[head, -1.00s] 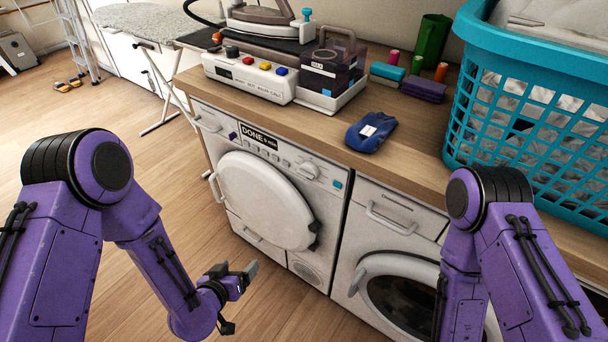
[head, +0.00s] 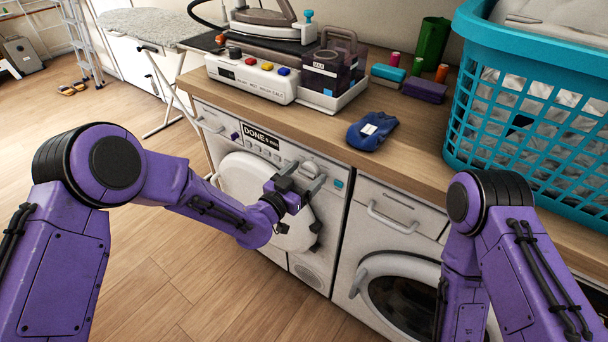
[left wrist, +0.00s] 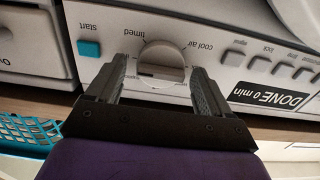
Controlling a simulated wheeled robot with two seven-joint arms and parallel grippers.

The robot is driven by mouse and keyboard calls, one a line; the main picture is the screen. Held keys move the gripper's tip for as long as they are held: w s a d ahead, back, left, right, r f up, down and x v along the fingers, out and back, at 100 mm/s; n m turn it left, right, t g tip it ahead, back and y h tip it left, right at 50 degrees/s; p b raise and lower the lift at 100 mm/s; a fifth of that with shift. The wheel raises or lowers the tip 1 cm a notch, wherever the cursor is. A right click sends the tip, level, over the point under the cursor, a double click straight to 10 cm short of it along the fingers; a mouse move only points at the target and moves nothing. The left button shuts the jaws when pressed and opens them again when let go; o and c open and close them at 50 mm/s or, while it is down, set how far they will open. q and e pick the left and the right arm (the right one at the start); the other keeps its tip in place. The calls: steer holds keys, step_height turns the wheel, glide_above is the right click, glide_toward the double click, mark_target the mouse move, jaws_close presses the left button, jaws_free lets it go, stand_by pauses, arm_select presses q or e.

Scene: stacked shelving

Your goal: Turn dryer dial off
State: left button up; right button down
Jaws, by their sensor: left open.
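The dryer (head: 237,171) is the white machine on the left under the counter, with a round white door. Its round dial (left wrist: 162,62) fills the middle of the left wrist view, on a panel marked "timed" and "cool air". I cannot tell where its pointer stands. My left gripper (left wrist: 160,72) is open, with one finger on each side of the dial; I cannot tell whether they touch it. In the head view my left gripper (head: 300,173) is in front of the panel and partly covers the dial. My right gripper is out of view; only the arm shows.
The display (left wrist: 278,98) reads "DONE 0 min", beside several grey buttons. A teal start button (left wrist: 89,48) sits on the dial's other side. A washer (head: 383,235) stands right.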

arm_select(q)
steer(key=c, duration=1)
steer(key=n, duration=0.4)
steer(key=shift+a+f+n+b, duration=0.1)
steer(key=shift+n+b, duration=0.2)
steer(key=shift+b, duration=0.05)
steer(key=n, duration=0.4)
steer(key=shift+f+b, duration=0.1)
steer(key=shift+b, duration=0.25)
steer(key=n, duration=0.5)
steer(key=shift+b, duration=0.4)
steer(key=shift+f+n+b, duration=0.15)
steer(key=shift+n+b, duration=0.3)
steer(key=shift+n, duration=1.65)
